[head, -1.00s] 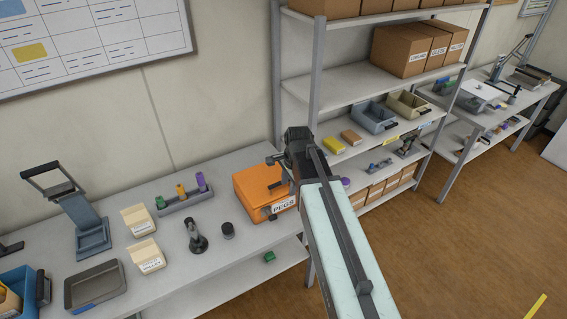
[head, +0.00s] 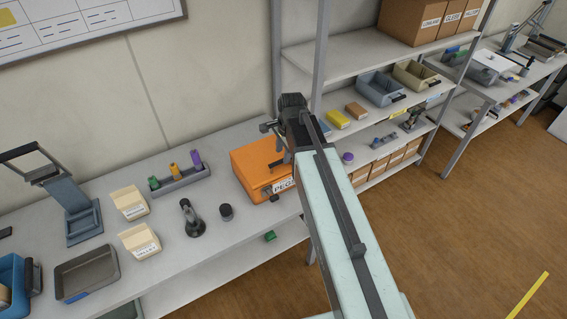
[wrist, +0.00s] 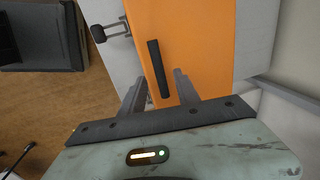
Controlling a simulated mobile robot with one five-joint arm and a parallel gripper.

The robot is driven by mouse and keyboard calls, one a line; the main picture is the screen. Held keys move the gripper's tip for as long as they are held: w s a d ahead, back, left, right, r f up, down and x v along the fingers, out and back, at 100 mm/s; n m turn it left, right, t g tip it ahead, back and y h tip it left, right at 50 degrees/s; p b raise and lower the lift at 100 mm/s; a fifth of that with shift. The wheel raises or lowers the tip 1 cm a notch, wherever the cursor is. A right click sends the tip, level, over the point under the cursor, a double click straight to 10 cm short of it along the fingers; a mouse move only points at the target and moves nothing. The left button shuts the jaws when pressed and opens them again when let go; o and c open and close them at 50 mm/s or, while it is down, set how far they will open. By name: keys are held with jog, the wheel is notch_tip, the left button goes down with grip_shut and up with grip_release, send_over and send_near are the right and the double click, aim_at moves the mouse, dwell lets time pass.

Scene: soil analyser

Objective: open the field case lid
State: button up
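The field case is an orange box (head: 258,163) with a white "PEGS" label on its front, on the grey bench at the shelf's left. Its lid looks shut. In the wrist view its orange top (wrist: 200,40) fills the middle, with a dark bar-like handle (wrist: 154,60) and a dark latch-like piece (wrist: 111,30) to the left. My gripper (wrist: 158,78) is open, its two fingers apart, with the handle's lower end between them in the picture. I cannot tell whether they touch it.
A shelf upright (head: 322,60) rises close to my arm on the right. Bench space before the packets is limited.

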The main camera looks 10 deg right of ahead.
jog(key=f+b, duration=0.2)
jog(key=f, duration=0.1)
jog(key=shift+w+f, duration=0.25)
jog(key=shift+w, duration=0.1)
jog(key=shift+r, duration=0.1)
grip_shut()
dwell(0.9)
